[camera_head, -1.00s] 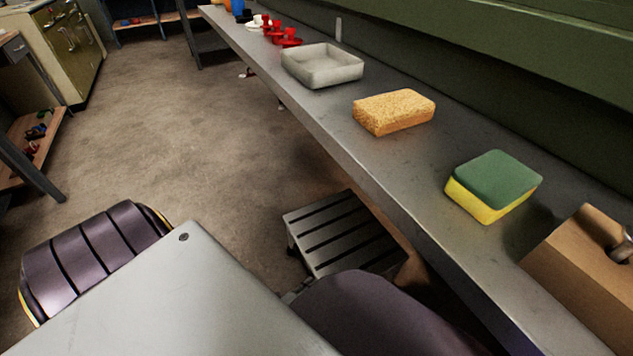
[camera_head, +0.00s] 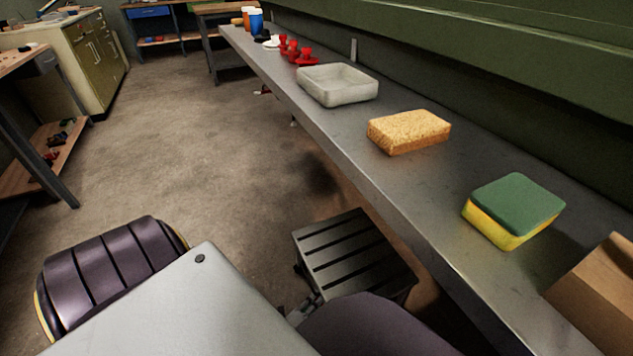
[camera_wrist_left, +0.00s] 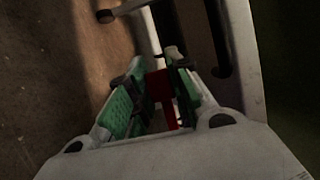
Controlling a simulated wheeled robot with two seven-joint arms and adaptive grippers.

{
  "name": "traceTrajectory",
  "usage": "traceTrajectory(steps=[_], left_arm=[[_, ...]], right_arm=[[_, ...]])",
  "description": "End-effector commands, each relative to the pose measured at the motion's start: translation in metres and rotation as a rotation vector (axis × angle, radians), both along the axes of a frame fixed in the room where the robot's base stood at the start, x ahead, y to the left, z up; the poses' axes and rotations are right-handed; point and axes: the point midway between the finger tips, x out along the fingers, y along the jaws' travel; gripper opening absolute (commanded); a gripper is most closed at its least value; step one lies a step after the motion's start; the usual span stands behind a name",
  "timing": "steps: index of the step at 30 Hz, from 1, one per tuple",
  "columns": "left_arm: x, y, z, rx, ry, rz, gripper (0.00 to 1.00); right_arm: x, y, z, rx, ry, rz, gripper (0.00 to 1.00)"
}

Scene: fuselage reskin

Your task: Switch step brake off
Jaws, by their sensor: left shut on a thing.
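The step (camera_head: 355,262), a dark metal stool with a slatted top, stands on the floor beside the bench in the head view. My left gripper (camera_head: 306,308) is at its near left corner, mostly hidden behind my own arm. In the left wrist view, my left gripper (camera_wrist_left: 155,80) has green-padded fingers on either side of a red part (camera_wrist_left: 161,98), which looks like the step's brake. It is shut on that red part. The picture is dark, and whether the brake is on or off cannot be told. My right gripper is not in view.
A long grey bench (camera_head: 350,165) runs along the right, with a green and yellow sponge (camera_head: 513,210), a tan sponge (camera_head: 409,131), a grey tray (camera_head: 338,84) and red items (camera_head: 295,50). A wooden block (camera_head: 600,295) is at lower right. The floor (camera_head: 210,130) left of the bench is clear.

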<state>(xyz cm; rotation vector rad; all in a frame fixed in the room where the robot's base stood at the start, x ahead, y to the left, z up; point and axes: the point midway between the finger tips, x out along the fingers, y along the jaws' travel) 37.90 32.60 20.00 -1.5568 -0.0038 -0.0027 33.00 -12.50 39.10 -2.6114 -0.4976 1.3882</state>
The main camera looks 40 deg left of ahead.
Motion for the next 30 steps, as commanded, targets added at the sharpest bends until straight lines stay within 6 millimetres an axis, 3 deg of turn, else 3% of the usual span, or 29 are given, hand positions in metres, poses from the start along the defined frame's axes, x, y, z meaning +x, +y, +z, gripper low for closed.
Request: traceTrajectory(steps=[7, 8, 13, 30], left_arm=[[-0.0009, -0.0003, 0.0004, 0.002, -0.002, -0.001, 0.00], [-0.0009, -0.0003, 0.0004, 0.002, -0.002, -0.001, 0.22], [-0.0005, -0.0003, 0.0005, 0.001, -0.002, -0.001, 0.43], [0.0001, -0.0001, -0.0002, -0.006, 0.001, -0.001, 0.43]], right_arm=[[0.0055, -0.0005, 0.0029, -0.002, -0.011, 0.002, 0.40], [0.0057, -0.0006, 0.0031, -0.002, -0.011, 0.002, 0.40], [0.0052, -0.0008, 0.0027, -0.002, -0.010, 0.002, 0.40], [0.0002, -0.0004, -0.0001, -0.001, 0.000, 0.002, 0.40]])
